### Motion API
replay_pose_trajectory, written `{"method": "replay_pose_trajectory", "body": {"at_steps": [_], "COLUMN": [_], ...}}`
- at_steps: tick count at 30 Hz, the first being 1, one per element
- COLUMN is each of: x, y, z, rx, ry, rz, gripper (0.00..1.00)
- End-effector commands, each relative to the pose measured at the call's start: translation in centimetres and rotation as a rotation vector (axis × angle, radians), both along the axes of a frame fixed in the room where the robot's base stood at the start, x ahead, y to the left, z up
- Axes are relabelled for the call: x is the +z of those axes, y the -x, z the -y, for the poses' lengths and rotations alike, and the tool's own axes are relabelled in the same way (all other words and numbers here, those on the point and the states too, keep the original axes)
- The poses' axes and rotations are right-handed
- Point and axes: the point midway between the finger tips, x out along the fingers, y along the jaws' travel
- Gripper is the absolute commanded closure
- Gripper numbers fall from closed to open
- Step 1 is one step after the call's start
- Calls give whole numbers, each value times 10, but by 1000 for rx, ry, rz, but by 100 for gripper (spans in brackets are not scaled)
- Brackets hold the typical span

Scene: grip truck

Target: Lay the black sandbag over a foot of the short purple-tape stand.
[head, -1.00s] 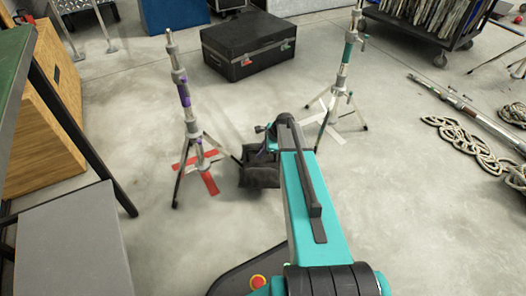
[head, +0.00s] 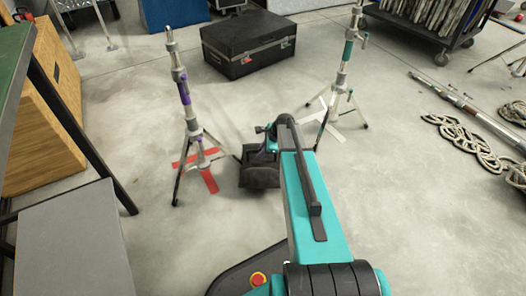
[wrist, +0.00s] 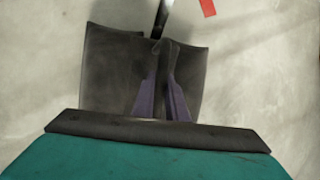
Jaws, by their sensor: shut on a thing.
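The black sandbag (head: 259,178) is just right of the short purple-tape stand (head: 184,92), near the floor. In the wrist view the sandbag (wrist: 112,75) spreads to both sides of my gripper (wrist: 164,85), which is shut on its raised middle. One grey foot (head: 222,146) of the stand reaches toward the bag's left edge. In the wrist view a dark and pale rod, likely that foot (wrist: 162,18), meets the bag's top edge at the middle. I cannot tell whether it runs under the bag. In the head view my arm partly hides the gripper.
Red tape (head: 209,180) marks the floor under the purple-tape stand. A taller green-tape stand (head: 345,70) is to the right on pale tape. A black case (head: 248,45) is behind. Coiled rope (head: 465,145) lies at the far right. A grey box (head: 72,240) is front left.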

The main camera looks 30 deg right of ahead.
Motion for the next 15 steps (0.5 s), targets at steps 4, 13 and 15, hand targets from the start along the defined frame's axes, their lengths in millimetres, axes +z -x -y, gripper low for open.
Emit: {"method": "replay_pose_trajectory", "body": {"at_steps": [4, 13, 15], "x": [2, -3, -4], "y": [-2, -2, -2], "z": [0, 0, 0], "rx": [-2, -2, -2], "ry": [-1, -2, -2], "rz": [7, 6, 6], "gripper": [100, 100, 84]}}
